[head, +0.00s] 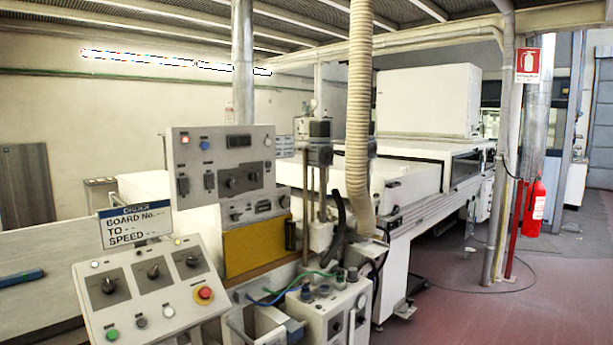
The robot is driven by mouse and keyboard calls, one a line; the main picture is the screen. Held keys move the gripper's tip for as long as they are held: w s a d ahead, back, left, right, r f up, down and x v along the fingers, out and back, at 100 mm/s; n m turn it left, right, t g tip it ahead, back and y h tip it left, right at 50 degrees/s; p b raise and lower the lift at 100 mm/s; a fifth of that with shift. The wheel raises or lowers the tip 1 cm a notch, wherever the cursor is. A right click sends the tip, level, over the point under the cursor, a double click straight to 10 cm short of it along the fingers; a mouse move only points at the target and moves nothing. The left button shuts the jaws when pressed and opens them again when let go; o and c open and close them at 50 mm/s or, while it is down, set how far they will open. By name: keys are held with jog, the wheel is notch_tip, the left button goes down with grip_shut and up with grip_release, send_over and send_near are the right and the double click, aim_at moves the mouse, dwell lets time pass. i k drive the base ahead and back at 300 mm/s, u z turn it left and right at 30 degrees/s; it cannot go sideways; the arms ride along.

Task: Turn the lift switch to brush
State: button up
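A sloped white control panel (122,310) stands at the front left in the head view. It carries a left rotary switch (108,286), a middle rotary switch (153,272) and a right rotary switch (192,261), each black on a dark grey plate. Their labels are too small to read, so I cannot tell which is the lift switch or where brush lies. An upright grey panel (215,142) behind it has more black knobs (232,184). My gripper is not in view.
The sloped panel also has a red emergency button (204,293) and a green button (113,335). A sign (135,222) stands above it. A white box with cables (325,322) stands to its right. A ribbed hose (358,110) hangs mid-view. Red floor (500,310) is mostly clear at right.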

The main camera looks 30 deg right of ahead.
aim_at(252, 176)
jog(key=z, duration=0.3)
jog(key=i, duration=1.4)
jog(key=u, duration=0.7)
